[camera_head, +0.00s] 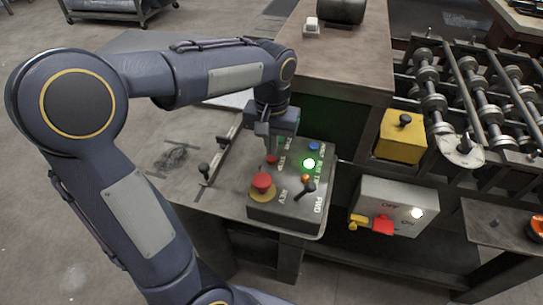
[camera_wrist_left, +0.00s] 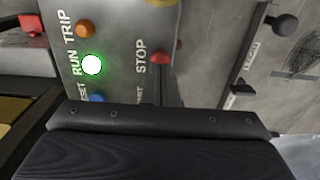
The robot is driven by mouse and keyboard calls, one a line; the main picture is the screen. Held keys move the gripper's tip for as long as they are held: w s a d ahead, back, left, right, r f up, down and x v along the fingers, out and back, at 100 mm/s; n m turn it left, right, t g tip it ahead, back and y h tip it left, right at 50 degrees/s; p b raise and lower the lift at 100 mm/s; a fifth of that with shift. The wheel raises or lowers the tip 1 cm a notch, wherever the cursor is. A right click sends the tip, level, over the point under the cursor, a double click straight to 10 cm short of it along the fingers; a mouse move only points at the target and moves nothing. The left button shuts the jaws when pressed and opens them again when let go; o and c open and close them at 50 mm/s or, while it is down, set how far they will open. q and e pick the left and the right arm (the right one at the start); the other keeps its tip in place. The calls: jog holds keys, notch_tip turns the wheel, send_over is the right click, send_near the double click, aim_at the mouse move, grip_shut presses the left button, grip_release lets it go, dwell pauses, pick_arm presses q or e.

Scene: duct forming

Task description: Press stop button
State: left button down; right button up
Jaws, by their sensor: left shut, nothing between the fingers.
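The grey control box (camera_head: 290,212) stands on the bench, with printed labels on its top. The small red stop button (camera_head: 271,159) is on its far left part; in the left wrist view the red stop button (camera_wrist_left: 160,58) sits beside the word STOP. My left gripper (camera_head: 271,150) points down, shut and empty, with its tips close to the stop button. Whether they touch it I cannot tell. In the wrist view the dark gripper body hides the lower part of the panel. My right gripper is not in view.
The green run light (camera_head: 309,163) is lit. A large red mushroom button (camera_head: 262,182) and a black lever (camera_head: 307,188) stand up from the box nearby. A box with a red switch (camera_head: 382,224) hangs to the right. Rollers (camera_head: 430,80) lie beyond.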

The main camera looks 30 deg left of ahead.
aim_at(270, 160)
pick_arm(q)
jog(key=shift+f+b, duration=0.75)
jog(key=shift+f, duration=0.3)
dwell(0.4)
jog(key=shift+r, duration=0.15)
notch_tip(270, 160, up, 7)
jog(key=p, duration=0.6)
jog(key=shift+p, duration=0.35)
dwell(0.5)
jog(key=shift+s, duration=0.35)
jog(key=s+d+t+h, duration=0.2)
jog(key=s, duration=0.6)
jog(key=s+d+f+m+t+h, duration=0.1)
jog(key=s+d+t, duration=0.1)
jog(key=s, duration=0.6)
jog(key=shift+s+f+t+h, duration=0.15)
jog(key=shift+t+h, duration=0.25)
jog(key=shift+t, duration=0.4)
